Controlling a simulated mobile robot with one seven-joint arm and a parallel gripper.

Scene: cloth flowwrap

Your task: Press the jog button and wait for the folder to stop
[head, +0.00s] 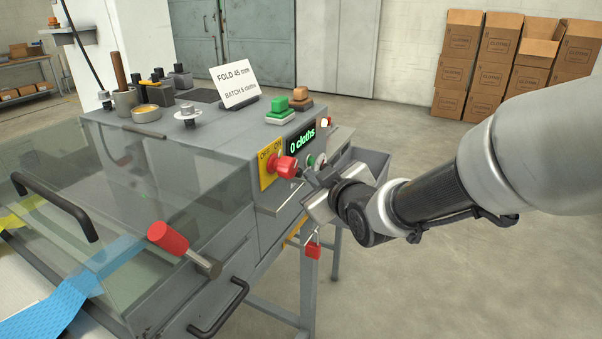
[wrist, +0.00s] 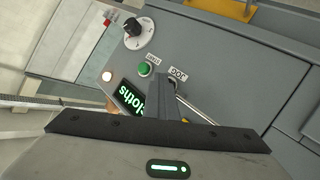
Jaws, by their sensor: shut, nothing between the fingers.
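The folder machine (head: 228,139) stands with its control panel facing my arm. In the wrist view the panel carries a "JOG" label (wrist: 178,73), and a green button (wrist: 144,69) with its own small label sits beside it. My gripper (wrist: 165,84) is shut and empty, its tips over the panel just by the JOG label. In the head view my gripper (head: 306,174) is at the panel, right of the red knob (head: 287,167). The display (head: 302,140) reads "0 cloths".
A black dial (wrist: 133,28) and a lit white lamp (wrist: 106,76) are on the panel. A red-handled lever (head: 169,238), a clear cover (head: 120,180) and blue cloth (head: 70,300) lie at the left. A red padlock (head: 313,250) hangs below. Open floor lies to the right.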

